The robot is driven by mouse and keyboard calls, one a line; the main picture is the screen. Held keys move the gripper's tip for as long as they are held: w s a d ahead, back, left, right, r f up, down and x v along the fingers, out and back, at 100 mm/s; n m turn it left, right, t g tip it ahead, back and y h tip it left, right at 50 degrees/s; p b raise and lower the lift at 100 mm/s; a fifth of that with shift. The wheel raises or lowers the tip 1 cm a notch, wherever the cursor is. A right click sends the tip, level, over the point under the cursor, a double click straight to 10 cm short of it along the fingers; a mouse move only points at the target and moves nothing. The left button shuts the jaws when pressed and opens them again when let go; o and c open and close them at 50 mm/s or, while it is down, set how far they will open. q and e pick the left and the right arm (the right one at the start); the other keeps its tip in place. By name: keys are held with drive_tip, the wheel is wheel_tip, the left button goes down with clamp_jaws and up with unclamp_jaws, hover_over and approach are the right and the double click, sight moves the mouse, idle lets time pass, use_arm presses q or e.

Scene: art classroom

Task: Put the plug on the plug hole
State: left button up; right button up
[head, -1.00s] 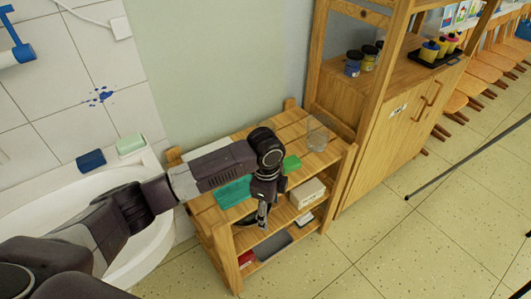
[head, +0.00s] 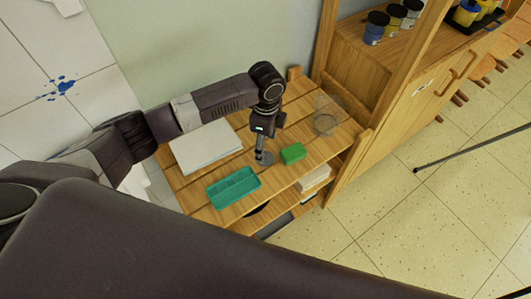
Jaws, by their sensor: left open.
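My left gripper (head: 262,146) points down over the top of the wooden shelf unit (head: 320,150), between a white stack and a green block. It is open. A small grey round disc, which looks like the plug (head: 265,159), lies on the slats right under the fingertips. I cannot tell whether the fingers touch it. The plug hole is not in view. The white basin at the left is almost wholly hidden behind my own arm. My right gripper is not in view.
A white stack (head: 206,147), a teal tray (head: 234,187), a green block (head: 293,153) and a clear glass container (head: 326,117) stand around the gripper on the shelf top. A wooden cabinet (head: 400,125) with paint jars stands at the right. The tiled floor (head: 440,220) there is mostly open.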

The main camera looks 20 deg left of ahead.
use_arm(q)
wheel_tip(320, 180, down, 5)
drive_tip(key=shift+a+f, duration=0.15)
drive_tip(key=shift+s, duration=0.1)
drive_tip(key=c, duration=1.2)
